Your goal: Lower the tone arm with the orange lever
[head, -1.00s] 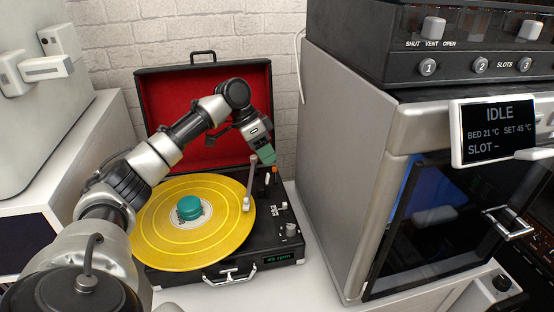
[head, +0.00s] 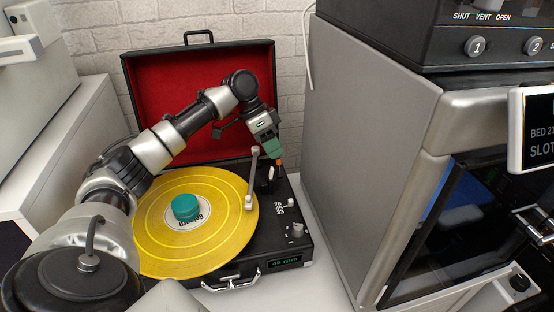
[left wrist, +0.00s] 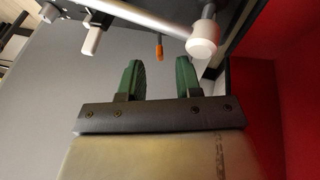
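The orange lever (head: 279,161) stands on the right side of the black suitcase record player (head: 292,243), behind the switches. In the left wrist view the lever (left wrist: 159,50) shows ahead, between the lines of the two green fingers. My left gripper (left wrist: 160,74) is open and empty. In the head view its green tips (head: 272,149) are just above and behind the lever; contact cannot be told. The silver tone arm (head: 251,178) lies over the right edge of the yellow record (head: 168,245); whether its head touches the record cannot be told. My right gripper is not in view.
The open red-lined lid (head: 165,95) stands behind the gripper. A large grey machine (head: 365,130) stands close on the right. A teal puck (head: 186,207) sits at the record's centre. The player's display (head: 285,261) reads 45 rpm.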

